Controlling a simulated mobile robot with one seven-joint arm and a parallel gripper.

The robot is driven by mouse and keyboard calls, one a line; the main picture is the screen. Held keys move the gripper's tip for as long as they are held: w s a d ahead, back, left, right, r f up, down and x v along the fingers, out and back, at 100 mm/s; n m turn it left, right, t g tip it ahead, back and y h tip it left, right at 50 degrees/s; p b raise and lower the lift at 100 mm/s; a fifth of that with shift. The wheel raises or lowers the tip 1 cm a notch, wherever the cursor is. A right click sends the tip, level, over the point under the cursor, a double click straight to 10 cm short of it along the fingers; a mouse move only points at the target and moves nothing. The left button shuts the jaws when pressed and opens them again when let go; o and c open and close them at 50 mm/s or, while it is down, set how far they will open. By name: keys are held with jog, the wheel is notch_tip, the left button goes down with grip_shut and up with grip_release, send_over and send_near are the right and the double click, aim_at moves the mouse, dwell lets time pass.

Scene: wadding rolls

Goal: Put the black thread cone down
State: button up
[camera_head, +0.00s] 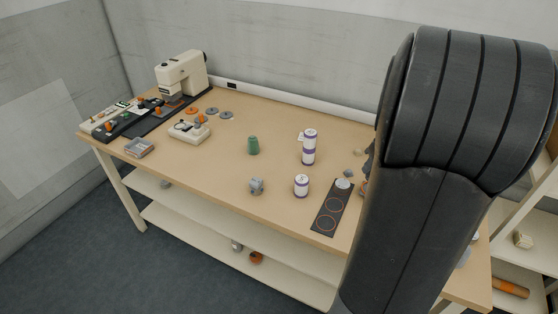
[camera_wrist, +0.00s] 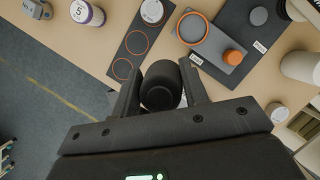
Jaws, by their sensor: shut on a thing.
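In the wrist view the black thread cone (camera_wrist: 160,85) is between the two fingers of my gripper (camera_wrist: 161,88), which is shut on it. I look at the cone nearly end-on, and cannot tell whether its far end touches the table. In the head view my dark arm hides the cone and most of my gripper. A dark strip mat with orange circle outlines (camera_head: 326,222) lies left of my arm; it also shows in the wrist view (camera_wrist: 128,54), just beyond the left finger. A pale round thing stands on its far circle (camera_wrist: 152,11); the nearer two circles are empty.
White-and-purple rolls (camera_head: 301,186) and a green cone (camera_head: 253,146) stand on the table (camera_head: 215,160). A dark board (camera_wrist: 235,65) with an orange ring (camera_wrist: 192,28) and orange cap (camera_wrist: 233,57) lies right of the cone in the wrist view. A sewing machine (camera_head: 181,73) stands back left.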

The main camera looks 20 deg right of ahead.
jog(key=w+a+r+n, duration=0.1)
jog(key=w+a, duration=0.1)
jog(key=w, duration=0.9)
jog(key=w+a+f+n+y, duration=0.1)
jog(key=w+a+n, duration=0.1)
jog(key=w+a, duration=0.8)
jog(key=w+a+f+n+y, duration=0.1)
jog(key=w+a, duration=0.5)
jog(key=w, duration=0.7)
notch_tip(320, 180, down, 11)
jog(key=shift+d+f, duration=0.15)
jog(key=shift+f, duration=2.1)
jog(key=shift+f, duration=0.15)
jog(key=o, duration=1)
jog(key=shift+o, duration=0.2)
